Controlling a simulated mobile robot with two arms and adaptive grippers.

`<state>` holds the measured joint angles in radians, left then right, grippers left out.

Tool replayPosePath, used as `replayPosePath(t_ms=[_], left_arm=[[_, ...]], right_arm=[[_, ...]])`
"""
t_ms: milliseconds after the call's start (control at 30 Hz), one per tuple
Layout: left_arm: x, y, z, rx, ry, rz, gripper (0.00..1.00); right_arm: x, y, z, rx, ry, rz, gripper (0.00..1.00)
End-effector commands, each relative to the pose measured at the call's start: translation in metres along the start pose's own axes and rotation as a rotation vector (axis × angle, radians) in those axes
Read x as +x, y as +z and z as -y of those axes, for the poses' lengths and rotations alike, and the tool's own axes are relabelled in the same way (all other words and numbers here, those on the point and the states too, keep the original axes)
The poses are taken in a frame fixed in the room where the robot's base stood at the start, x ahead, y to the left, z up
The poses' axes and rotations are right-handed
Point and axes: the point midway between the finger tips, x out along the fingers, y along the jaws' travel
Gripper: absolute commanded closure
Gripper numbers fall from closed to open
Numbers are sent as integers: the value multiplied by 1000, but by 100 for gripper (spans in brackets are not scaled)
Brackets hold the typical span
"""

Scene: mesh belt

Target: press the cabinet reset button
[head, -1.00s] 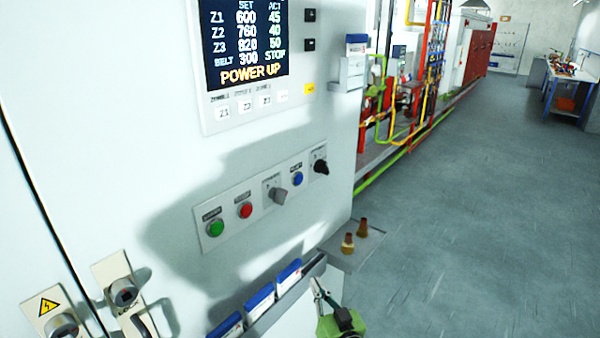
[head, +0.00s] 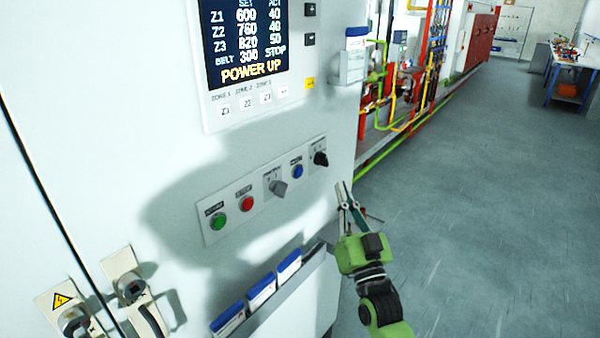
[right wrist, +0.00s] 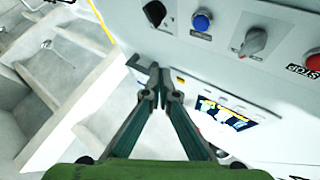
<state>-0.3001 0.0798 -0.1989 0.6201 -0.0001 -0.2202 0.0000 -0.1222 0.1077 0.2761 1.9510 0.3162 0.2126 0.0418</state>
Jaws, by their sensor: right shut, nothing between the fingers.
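The cabinet's control strip (head: 222,203) holds a green button (head: 218,221), a red button (head: 246,203), a grey selector (head: 279,188), a blue button (head: 297,171) and a black knob (head: 320,158). The blue button's label is too small to read surely. The blue button also shows at the top of the right wrist view (right wrist: 202,20). My right gripper (head: 346,187) is shut and empty, right of the strip and a little lower than the blue button, apart from it. Its closed tips also show in the right wrist view (right wrist: 158,76). My left gripper is not in view.
A display (head: 245,40) reading POWER UP sits above the strip. Below are a rack of blue-and-white boxes (head: 262,290) and handles (head: 132,288) at lower left. A small holder (head: 352,66) juts from the cabinet's right edge. The floor (head: 480,200) at right is clear.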

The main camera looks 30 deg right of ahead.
Motion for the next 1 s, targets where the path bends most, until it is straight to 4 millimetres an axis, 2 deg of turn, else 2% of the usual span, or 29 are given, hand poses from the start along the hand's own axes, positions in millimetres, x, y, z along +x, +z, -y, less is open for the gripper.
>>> replayPosePath(t_ms=[167, 600, 1000], left_arm=[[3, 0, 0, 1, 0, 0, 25], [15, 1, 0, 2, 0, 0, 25], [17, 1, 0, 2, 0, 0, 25]], right_arm=[[8, 7, 6, 2, 0, -2, 100], [49, 37, 36, 2, 0, 0, 100], [61, 45, 45, 0, 0, 1, 100]])
